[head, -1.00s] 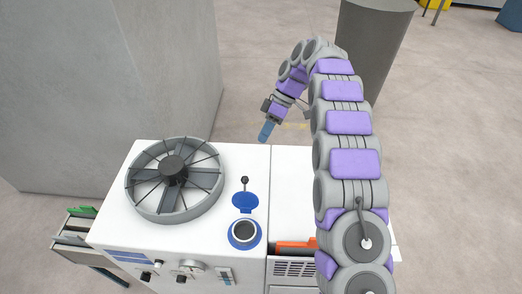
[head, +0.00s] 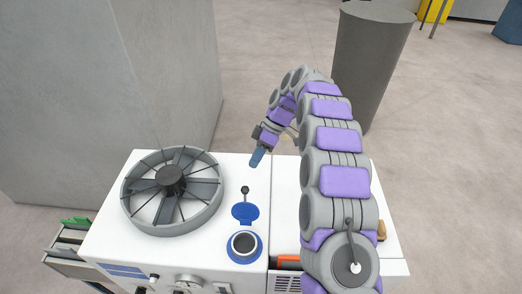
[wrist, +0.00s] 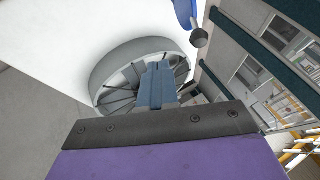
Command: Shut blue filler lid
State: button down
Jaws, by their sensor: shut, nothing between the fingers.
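The blue filler lid (head: 244,213) stands open behind the round filler opening (head: 244,243), which has a blue rim. A small dark knob (head: 245,190) shows just behind the lid. In the wrist view the blue lid (wrist: 184,12) is partly cut off at the top edge, with a dark cylindrical piece beside it. My gripper (head: 257,157) has blue fingers, pointing down and slightly left. It is shut and empty, behind and above the lid and apart from it. The shut fingers (wrist: 157,85) also show in the wrist view.
A large grey fan (head: 172,190) in a round ring stands on the white machine top left of the lid. An orange item (head: 287,262) lies at the front right of the filler. A dark grey cylinder (head: 371,60) and a concrete block (head: 110,80) stand behind.

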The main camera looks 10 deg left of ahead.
jog(key=s, duration=0.1)
jog(key=s+f, duration=0.1)
jog(key=s, duration=0.1)
jog(key=s+a+f+p, duration=0.1)
jog(key=shift+s+f, duration=0.2)
jog(key=shift+s, duration=0.15)
jog(key=shift+s+a, duration=0.1)
jog(key=shift+f, duration=0.1)
dwell(0.4)
